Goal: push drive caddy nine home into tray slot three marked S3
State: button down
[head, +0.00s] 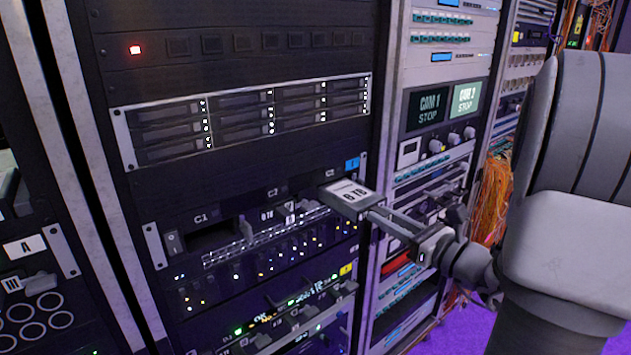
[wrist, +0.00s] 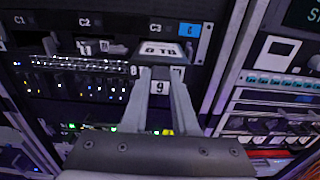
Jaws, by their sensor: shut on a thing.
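My gripper (head: 378,217) is shut on a drive caddy (head: 347,193) with a white "6 TB" label on top. In the wrist view the front of the caddy (wrist: 160,87) shows a "9" between the fingertips (wrist: 159,77). The caddy lies flat in front of the right bay of a black tray (head: 225,212), just below the mark that reads C3. Its far end is at the bay's mouth; how far in it sits, I cannot tell. The bay marks read C1, C2 and C3; I see no S3. The C1 bay (head: 210,240) looks open and dark.
Another caddy (wrist: 93,46) stands at the C2 bay. A drive array (head: 245,115) spans the rack above. A patch panel (head: 265,245) with lit ports is just below the bays. A rack post and a unit with screens (head: 440,103) stand close on the right.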

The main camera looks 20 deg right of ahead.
jog(key=shift+s, duration=0.1)
jog(key=shift+v, duration=2)
